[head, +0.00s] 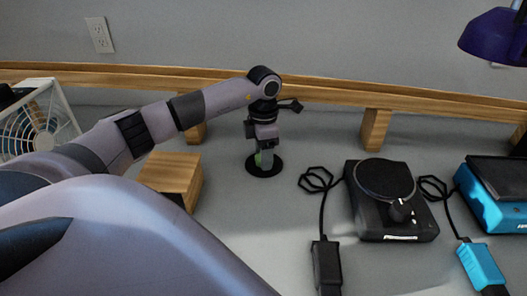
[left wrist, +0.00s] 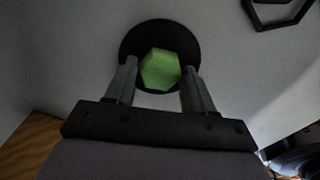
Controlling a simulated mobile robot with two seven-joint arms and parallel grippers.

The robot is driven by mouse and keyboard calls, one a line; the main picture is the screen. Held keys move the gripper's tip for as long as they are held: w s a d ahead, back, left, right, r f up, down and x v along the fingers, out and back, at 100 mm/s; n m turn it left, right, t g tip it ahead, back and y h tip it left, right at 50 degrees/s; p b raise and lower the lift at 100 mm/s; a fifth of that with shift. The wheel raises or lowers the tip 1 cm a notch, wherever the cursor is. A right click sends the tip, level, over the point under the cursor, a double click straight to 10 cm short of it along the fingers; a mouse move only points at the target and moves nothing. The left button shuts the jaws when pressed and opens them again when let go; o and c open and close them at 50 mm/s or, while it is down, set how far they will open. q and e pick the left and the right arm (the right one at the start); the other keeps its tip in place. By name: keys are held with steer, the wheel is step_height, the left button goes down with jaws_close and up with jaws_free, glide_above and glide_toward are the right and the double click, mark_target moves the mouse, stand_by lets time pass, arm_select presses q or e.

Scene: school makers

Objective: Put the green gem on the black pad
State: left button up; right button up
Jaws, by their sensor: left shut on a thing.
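The green gem (left wrist: 160,70) shows between the two fingers of my left gripper (left wrist: 156,84) in the left wrist view. The gripper is shut on it. The round black pad (left wrist: 134,36) lies behind and beneath the gem in that view. In the head view my left gripper (head: 265,150) points down over the black pad (head: 264,170), and a bit of the green gem (head: 257,159) shows at the fingers. The fingers hide most of the gem there, and I cannot tell whether it touches the pad. My right gripper is not in view.
A black device with a round top (head: 388,190) and its cable stand right of the pad. A blue device (head: 487,205) is farther right. A wooden block (head: 172,172) stands left of the pad, and a white fan (head: 40,125) is at the far left. A wooden rail runs behind.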

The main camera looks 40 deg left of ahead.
arm_select(q)
steer(key=shift+f, duration=0.25)
steer(key=o, duration=1)
steer(key=shift+r, duration=0.25)
step_height(320, 180, up, 12)
steer(key=shift+f, duration=0.1)
